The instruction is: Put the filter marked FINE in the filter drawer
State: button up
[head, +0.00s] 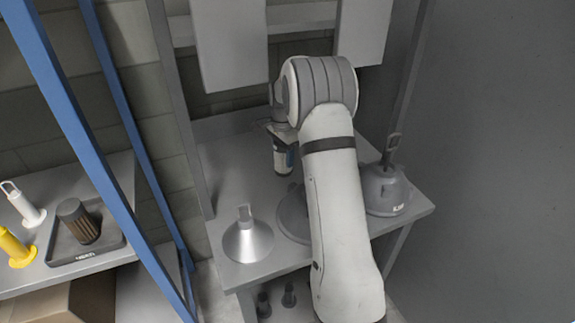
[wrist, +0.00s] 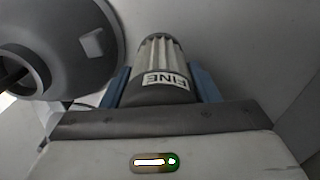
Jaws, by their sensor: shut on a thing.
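The filter marked FINE (wrist: 160,62) is a pleated pale cylinder with a dark base band and a white label, which reads upside down in the wrist view. My gripper (wrist: 160,88) is shut on it, with blue fingers on both sides. In the head view the filter (head: 281,162) hangs below my gripper (head: 284,141), over the back part of the grey table; whether it touches the table I cannot tell. My arm covers part of the table. I cannot make out a filter drawer in either view.
A shiny cone hood (head: 248,243) and a dark hood (head: 386,190) stand on the table (head: 225,165); another grey hood (head: 291,214) is partly behind my arm. Blue posts (head: 75,125) rise at left.

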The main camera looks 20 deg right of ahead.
aim_at(285, 166)
jog(key=shift+d+f, duration=0.25)
jog(key=shift+f, duration=0.6)
jog(key=shift+f+p, duration=0.4)
jog(key=shift+f, duration=1.35)
jog(key=shift+s+f, duration=0.1)
jog(key=o, duration=0.7)
jog(key=shift+f, duration=0.1)
jog(key=shift+c, duration=0.2)
jog(key=o, duration=0.5)
jog(key=shift+c, duration=0.2)
